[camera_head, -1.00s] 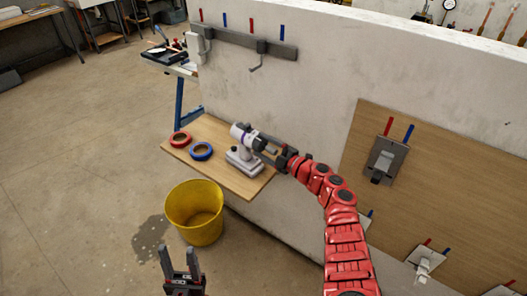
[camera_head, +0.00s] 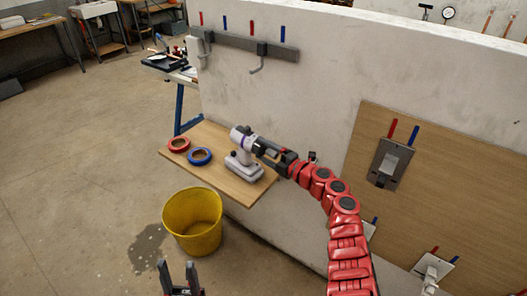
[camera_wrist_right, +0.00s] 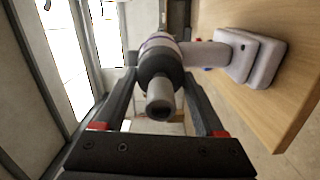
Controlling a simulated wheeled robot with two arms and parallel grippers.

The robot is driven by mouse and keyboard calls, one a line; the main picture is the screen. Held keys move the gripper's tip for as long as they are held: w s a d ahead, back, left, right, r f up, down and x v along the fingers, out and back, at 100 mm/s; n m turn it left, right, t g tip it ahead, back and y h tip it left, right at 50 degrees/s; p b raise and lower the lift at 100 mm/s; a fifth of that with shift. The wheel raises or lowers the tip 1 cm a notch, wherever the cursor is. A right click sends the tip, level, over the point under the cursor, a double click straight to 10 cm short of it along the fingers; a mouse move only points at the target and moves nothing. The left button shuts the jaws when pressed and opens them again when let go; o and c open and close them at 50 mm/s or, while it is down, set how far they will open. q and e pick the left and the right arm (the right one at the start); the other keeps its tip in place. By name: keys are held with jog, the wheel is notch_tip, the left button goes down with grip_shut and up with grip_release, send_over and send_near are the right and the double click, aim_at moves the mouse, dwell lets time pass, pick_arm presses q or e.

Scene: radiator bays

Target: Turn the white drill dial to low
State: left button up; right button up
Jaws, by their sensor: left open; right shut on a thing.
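The white drill (camera_head: 243,158) stands upright on its base on a small wooden shelf (camera_head: 222,184). It also shows in the right wrist view (camera_wrist_right: 208,54), with its dark chuck (camera_wrist_right: 161,100) pointing toward the camera. A thin purple ring runs around its body. My right gripper (camera_head: 267,149) is shut on the front part of the drill, one finger on each side of the dark collar behind the chuck. I cannot make out dial markings. My left gripper (camera_head: 178,266) is open and empty at the bottom of the head view, well away from the shelf.
A red tape roll (camera_head: 178,145) and a blue tape roll (camera_head: 199,156) lie on the shelf left of the drill. A yellow bucket (camera_head: 193,222) stands on the floor below. The white wall (camera_head: 320,100) rises close behind the shelf.

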jog(key=o, duration=1.3)
jog(key=shift+o, duration=0.2)
jog(key=shift+d, duration=0.1)
jog(key=b+v, duration=0.2)
jog(key=v, duration=1.5)
jog(key=shift+s, duration=0.15)
